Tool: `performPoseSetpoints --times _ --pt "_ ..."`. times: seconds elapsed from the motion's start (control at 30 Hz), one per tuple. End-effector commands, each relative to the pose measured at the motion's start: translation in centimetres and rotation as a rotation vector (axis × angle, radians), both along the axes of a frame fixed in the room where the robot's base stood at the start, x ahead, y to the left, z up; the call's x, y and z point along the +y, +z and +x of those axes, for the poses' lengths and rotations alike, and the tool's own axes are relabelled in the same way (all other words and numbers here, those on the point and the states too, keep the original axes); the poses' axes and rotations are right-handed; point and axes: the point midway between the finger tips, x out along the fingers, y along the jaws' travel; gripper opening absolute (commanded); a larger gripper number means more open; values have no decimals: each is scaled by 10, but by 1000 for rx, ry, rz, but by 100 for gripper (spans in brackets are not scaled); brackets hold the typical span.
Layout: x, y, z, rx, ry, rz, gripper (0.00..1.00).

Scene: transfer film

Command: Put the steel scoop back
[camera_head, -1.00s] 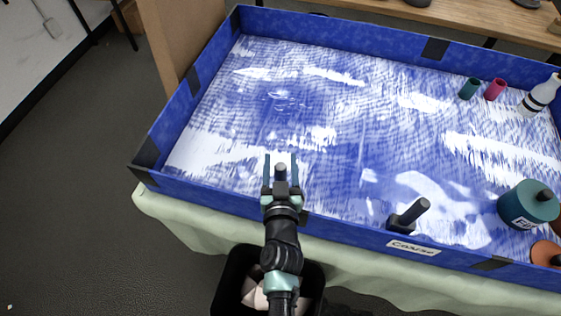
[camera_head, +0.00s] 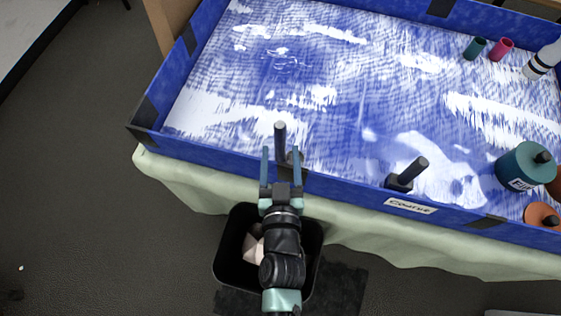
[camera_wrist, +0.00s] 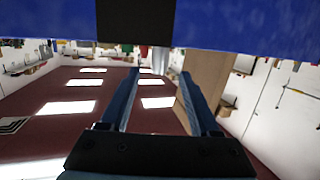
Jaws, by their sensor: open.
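A similar grey handle (camera_head: 413,170) leans in a dark holder (camera_head: 399,183) above a label reading "Coarse" (camera_head: 410,206).
A teal jar (camera_head: 522,165) and an orange lid (camera_head: 541,214) are at the tray's right. Green (camera_head: 475,48) and pink (camera_head: 502,49) cups stand behind, beside a white bottle (camera_head: 543,62). A black bin (camera_head: 232,262) stands below my arm. The tray's middle is clear.

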Motion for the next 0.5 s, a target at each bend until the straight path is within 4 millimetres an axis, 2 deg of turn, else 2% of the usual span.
performPoseSetpoints --times 0.2,0.5 --pt "-1 3 -18 0 0 1 63" --pt "-1 5 -19 -2 0 1 63"
